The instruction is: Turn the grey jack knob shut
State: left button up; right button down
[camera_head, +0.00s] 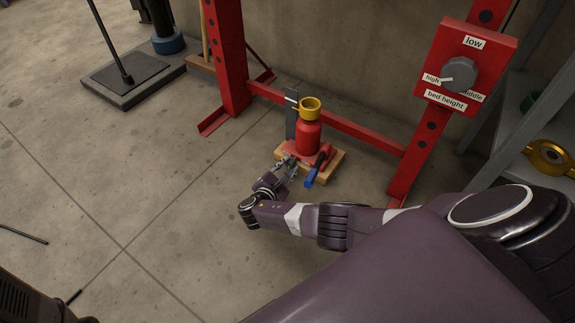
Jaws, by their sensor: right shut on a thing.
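The red bottle jack (308,137) stands upright on a wooden board (333,165), with a yellow collar (310,105) on top. A blue handle (313,177) sticks out at its front right. My right gripper (288,164) is at the front left of the jack's base, low over the board. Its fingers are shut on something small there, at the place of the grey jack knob. The knob itself is too small and too covered by the fingers to make out.
The red frame posts (226,60) and crossbar (350,126) stand close behind the jack. A red box with a grey dial (458,75) hangs on the right post. Shelves (520,130) stand at right. The floor at left is mostly clear.

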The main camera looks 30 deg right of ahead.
jog(key=shift+s+f+m+t+b, duration=0.2)
jog(key=shift+m+t+b, duration=0.15)
jog(key=shift+m, duration=0.35)
jog(key=shift+f+m+t+b, duration=0.15)
jog(key=shift+m+t+b, duration=0.3)
jog(key=shift+m+t, duration=0.15)
jog(key=shift+m+b, duration=0.35)
jog(key=shift+m, duration=0.05)
jog(key=shift+f+m+t+b, duration=0.1)
jog(key=shift+m+t+b, duration=0.55)
jog(key=shift+m+b, duration=0.35)
jog(key=shift+m+t+b, duration=0.5)
jog(key=shift+m+b, duration=0.4)
jog(key=shift+b, duration=0.5)
jog(key=shift+r, duration=0.2)
jog(key=c, duration=1.6)
grip_release()
